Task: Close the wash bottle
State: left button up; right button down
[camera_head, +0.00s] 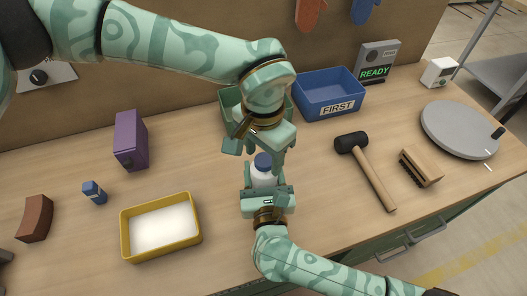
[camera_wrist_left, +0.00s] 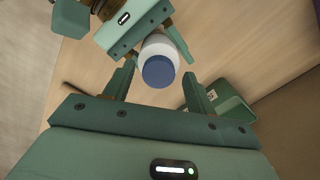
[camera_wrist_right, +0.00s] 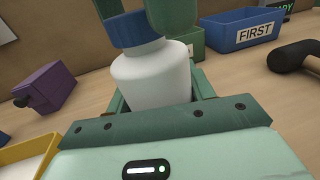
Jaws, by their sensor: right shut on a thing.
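The wash bottle (camera_head: 264,178) has a white body and a blue cap (camera_head: 263,160), and it stands upright. My right gripper (camera_head: 266,186) is shut on its body; the right wrist view shows the white body (camera_wrist_right: 152,80) between the fingers. The blue cap (camera_wrist_right: 137,30) sits on top of the bottle; whether it is tight cannot be told. My left gripper (camera_head: 257,152) is above the bottle, pointing down, fingers apart. In the left wrist view the cap (camera_wrist_left: 158,71) appears between the open fingers, with gaps on both sides.
A green bin (camera_head: 228,97) and a blue bin marked FIRST (camera_head: 328,98) stand behind. A yellow tray (camera_head: 125,228), purple box (camera_head: 131,140) and small blue bottle (camera_head: 94,192) are left. A mallet (camera_head: 368,170), brush (camera_head: 420,167) and grey disc (camera_head: 460,128) are right.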

pick_arm(q)
jog(key=shift+r, duration=2.25)
jog(key=shift+s+f, duration=0.1)
jog(key=shift+c, duration=0.4)
